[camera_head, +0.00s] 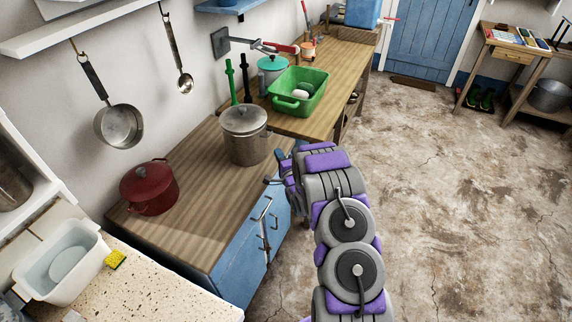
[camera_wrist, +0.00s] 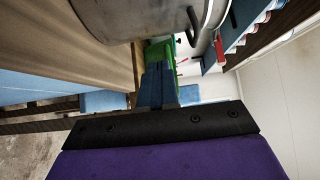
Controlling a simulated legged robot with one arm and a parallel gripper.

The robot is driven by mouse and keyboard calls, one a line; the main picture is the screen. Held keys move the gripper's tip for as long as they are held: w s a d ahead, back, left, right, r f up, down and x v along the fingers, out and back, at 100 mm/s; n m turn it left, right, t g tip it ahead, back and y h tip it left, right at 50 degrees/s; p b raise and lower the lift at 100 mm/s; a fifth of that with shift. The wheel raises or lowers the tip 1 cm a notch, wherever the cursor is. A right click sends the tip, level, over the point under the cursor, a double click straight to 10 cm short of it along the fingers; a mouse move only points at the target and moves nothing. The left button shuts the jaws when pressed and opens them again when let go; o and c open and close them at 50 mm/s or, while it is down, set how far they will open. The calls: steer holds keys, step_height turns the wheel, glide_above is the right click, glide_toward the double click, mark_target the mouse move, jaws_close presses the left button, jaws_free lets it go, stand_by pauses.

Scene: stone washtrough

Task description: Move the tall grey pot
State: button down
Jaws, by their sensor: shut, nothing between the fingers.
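The tall grey pot (camera_head: 245,140) is a metal pot with a lid. It stands upright on the wooden counter (camera_head: 200,170), near the counter's right end. My gripper (camera_head: 277,168) is just right of the pot, by the counter's front edge, partly hidden by my own arm. In the wrist view the pot (camera_wrist: 150,14) fills the top middle, close to the fingers. My gripper (camera_wrist: 158,75) is shut there, with nothing between the fingers. I cannot tell whether it touches the pot.
A dark red pot (camera_head: 149,190) stands to the left on the same counter. A green basin (camera_head: 299,92) and a teal pot (camera_head: 271,68) stand on the wooden worktop behind. A pan (camera_head: 119,125) and ladle hang on the wall.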

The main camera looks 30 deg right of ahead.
mark_target(255, 147)
steer(key=w+a, duration=0.1)
steer(key=w, duration=0.1)
steer(key=w+a+b, duration=0.1)
steer(key=a, duration=0.1)
steer(key=shift+w+r, duration=0.1)
steer(key=shift+w, duration=0.65)
steer(key=shift+w+d+b, duration=0.35)
steer(key=shift+w+d, duration=0.15)
steer(key=shift+d, duration=0.15)
steer(key=shift+a, duration=1)
steer(key=shift+w+a+r+p, duration=0.15)
steer(key=shift+w+a+p, duration=0.1)
steer(key=shift+p, duration=0.05)
steer(key=w+p, duration=0.1)
steer(key=w+a+p, duration=0.1)
steer(key=w, duration=0.1)
steer(key=w+a, duration=0.1)
steer(key=shift+w+p, duration=0.2)
steer(key=shift+p, duration=0.2)
steer(key=w+a+p, duration=0.1)
steer(key=w+a, duration=0.5)
steer(key=w, duration=0.1)
steer(key=shift+w+a+p, duration=0.25)
steer(key=shift+a+p, duration=0.1)
steer(key=shift+w+a, duration=0.25)
steer(key=shift+w, duration=0.35)
steer(key=shift+w+a+f, duration=0.2)
steer(key=shift+w+a, duration=0.05)
steer(key=shift+a, duration=0.35)
